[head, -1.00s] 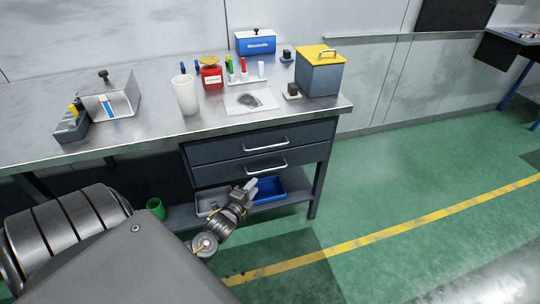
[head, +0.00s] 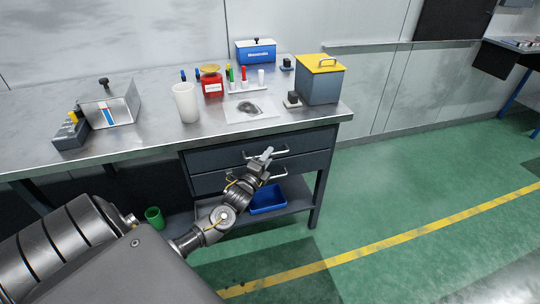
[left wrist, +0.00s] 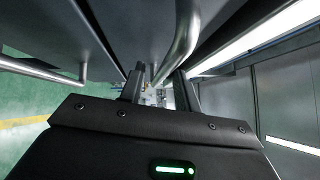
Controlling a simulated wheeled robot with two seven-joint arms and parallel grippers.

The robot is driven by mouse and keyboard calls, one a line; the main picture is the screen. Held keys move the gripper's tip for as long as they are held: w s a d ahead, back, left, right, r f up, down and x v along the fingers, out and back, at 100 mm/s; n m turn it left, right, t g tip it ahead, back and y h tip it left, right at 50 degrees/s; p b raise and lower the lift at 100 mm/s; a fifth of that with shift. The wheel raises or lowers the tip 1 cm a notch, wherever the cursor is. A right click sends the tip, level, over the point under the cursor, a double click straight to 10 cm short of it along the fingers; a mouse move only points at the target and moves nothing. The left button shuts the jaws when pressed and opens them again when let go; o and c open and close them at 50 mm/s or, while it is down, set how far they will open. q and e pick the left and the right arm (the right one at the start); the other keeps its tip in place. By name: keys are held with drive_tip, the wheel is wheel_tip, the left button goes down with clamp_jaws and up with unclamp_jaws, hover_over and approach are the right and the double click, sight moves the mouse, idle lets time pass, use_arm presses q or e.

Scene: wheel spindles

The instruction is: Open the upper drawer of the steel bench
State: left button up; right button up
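The steel bench (head: 60,156) has two dark drawers under its top at the right. The upper drawer (head: 215,155) is shut; its bar handle (head: 283,151) is partly hidden by my gripper. The lower drawer (head: 310,170) is shut too. My left gripper (head: 266,154) is in front of the upper handle. In the left wrist view its fingers (left wrist: 160,88) are apart, and the upper handle (left wrist: 186,38) runs toward the gap between them. I cannot tell whether they touch it. The lower handle (left wrist: 45,70) lies to the left there. My right gripper is not in view.
On the bench top stand a white cup (head: 186,103), a red jar (head: 212,82), a yellow-lidded box (head: 320,82) and an open metal box (head: 112,104). A blue bin (head: 268,196) sits on the shelf below the drawers. The green floor at right is clear.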

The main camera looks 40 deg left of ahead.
use_arm(q)
drive_tip(key=shift+x, duration=0.75)
drive_tip(key=shift+c, duration=0.4)
clamp_jaws()
